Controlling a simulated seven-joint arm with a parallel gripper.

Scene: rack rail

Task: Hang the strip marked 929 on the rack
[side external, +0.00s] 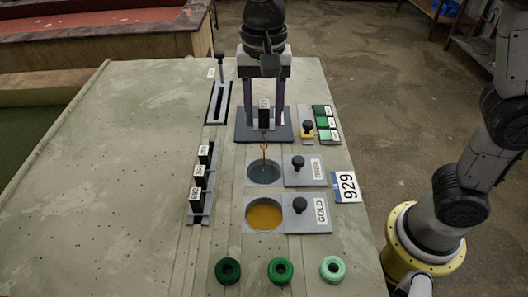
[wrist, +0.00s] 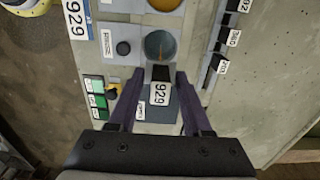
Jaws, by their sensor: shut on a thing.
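My gripper (side external: 264,128) hangs at the back middle of the bench, its two purple fingers on either side of a black block. The block is the head of the strip marked 929 (side external: 264,115); its white label reads 929 in the wrist view (wrist: 159,92). A thin copper-coloured part shows below the block, over the round RINSE bath (side external: 264,172); I cannot tell whether it touches the liquid. The rack (side external: 207,205) is a grey rail at left, carrying several black labelled blocks. It shows at upper right in the wrist view (wrist: 217,50).
The GOLD bath (side external: 264,214) lies in front of RINSE; both have black-knobbed plates. A dark plate (side external: 243,133) lies behind RINSE. A slotted lever (side external: 219,90) stands behind the rack. Green buttons (side external: 321,117) and a 929 sign (side external: 346,186) are at right. Green rings (side external: 281,270) lie in front.

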